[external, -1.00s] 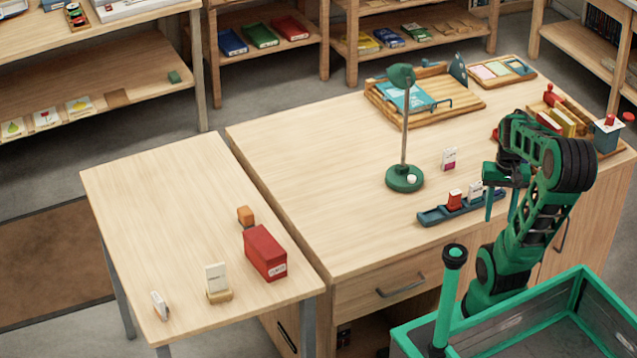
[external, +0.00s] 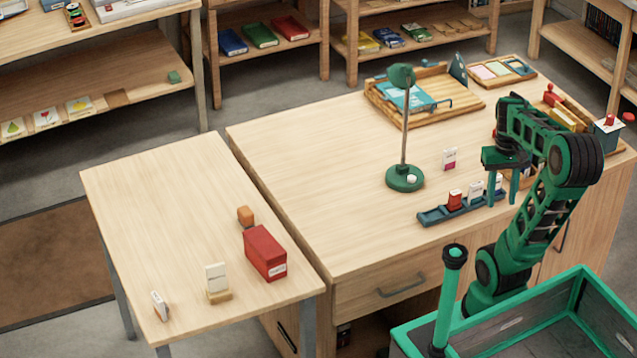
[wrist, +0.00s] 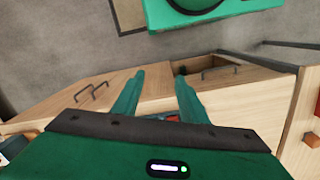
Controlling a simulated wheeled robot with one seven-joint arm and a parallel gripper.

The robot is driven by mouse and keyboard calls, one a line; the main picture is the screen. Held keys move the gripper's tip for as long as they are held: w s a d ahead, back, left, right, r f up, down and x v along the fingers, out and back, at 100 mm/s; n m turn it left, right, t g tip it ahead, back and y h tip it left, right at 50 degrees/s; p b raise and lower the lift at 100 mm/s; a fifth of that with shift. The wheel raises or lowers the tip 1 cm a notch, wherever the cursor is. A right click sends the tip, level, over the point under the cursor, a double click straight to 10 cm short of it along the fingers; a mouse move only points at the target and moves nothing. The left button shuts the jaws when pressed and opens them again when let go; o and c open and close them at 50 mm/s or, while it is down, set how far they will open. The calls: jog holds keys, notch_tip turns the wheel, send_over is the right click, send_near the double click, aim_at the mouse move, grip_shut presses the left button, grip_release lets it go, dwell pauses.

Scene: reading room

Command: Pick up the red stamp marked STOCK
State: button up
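A small red stamp (external: 455,200) stands upright in a dark blue rack (external: 432,217) near the front of the desk. It has a pale top; its marking is too small to read. A white stamp (external: 475,190) stands to its right in the same rack, and another white one (external: 498,182) is partly hidden by my gripper. My gripper (external: 514,196) is above the rack's right end, pointing down, apart from the red stamp. In the wrist view its fingers (wrist: 160,78) are spread with nothing between their tips. A sliver of red and blue (wrist: 172,118) shows behind the gripper body.
A green lamp (external: 404,178) stands behind the rack, with a white-and-pink stamp (external: 449,158) beside it. A wooden tray (external: 470,97) lies farther back. The side table (external: 165,215) holds a red box (external: 264,252) and small blocks. The desk left of the lamp is clear.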

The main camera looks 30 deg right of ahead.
jog(key=w+f+n+g+h, duration=0.1)
jog(key=w+f+n+h, duration=0.15)
jog(key=w+n, duration=0.35)
jog(key=w+f+n+g+h, duration=0.1)
jog(key=w+f+n+h, duration=0.1)
jog(key=w+n+h, duration=0.35)
jog(key=w+a+r+n+t+h, duration=0.3)
jog(key=w+a+r+n+h, duration=0.2)
jog(key=w+a+n, duration=0.5)
send_near(450, 199)
jog(key=shift+w+d+f+n, duration=0.15)
jog(key=shift+d+n, duration=0.1)
jog(key=shift+d, duration=0.3)
jog(key=x, duration=0.4)
jog(key=shift+d, duration=0.2)
jog(key=shift+x, duration=3.15)
jog(key=shift+f, duration=0.1)
jog(key=shift+c, duration=0.6)
